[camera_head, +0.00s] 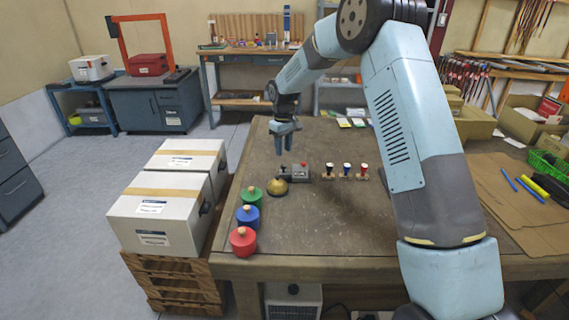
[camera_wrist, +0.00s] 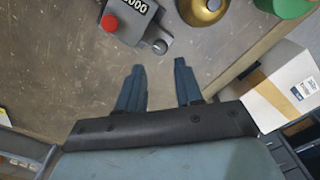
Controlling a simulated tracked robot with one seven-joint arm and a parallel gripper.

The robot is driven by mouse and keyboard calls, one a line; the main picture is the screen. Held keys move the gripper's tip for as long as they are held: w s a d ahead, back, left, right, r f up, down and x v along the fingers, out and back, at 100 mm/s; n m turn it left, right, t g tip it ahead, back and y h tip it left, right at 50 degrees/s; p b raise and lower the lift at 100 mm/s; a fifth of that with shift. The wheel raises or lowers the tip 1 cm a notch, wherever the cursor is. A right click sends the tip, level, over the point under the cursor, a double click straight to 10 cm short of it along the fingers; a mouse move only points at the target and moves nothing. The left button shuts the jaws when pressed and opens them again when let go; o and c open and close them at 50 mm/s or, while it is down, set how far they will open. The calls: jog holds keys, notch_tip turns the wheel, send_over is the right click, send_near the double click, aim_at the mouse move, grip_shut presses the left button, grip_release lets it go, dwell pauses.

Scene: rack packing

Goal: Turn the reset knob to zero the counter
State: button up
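The counter (camera_head: 299,174) is a small grey box on the table, with a red button on top. In the wrist view the counter (camera_wrist: 128,14) is cut off by the top edge; its red button (camera_wrist: 109,23) and part of its dark number display show, the visible digits looking like zeros. The reset knob (camera_wrist: 160,47) is a small grey knob on a stub at the counter's side. My gripper (camera_head: 284,151) is above the table by the counter. In the wrist view my gripper (camera_wrist: 159,65) has its two fingers apart, with nothing between them, and the knob appears just beyond the tips.
A brass bell-like dome (camera_head: 276,187) stands close to the counter's left. Green (camera_head: 251,195), blue (camera_head: 247,216) and red (camera_head: 242,241) round pots line the table's left edge. A rack with small capped vials (camera_head: 346,173) stands right. White boxes (camera_head: 160,215) sit beside the table.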

aim_at(284, 169)
notch_tip(284, 169, down, 7)
jog(key=shift+f, duration=0.1)
dwell(0.3)
jog(key=shift+c, duration=0.4)
grip_shut()
jog(key=shift+d, duration=0.15)
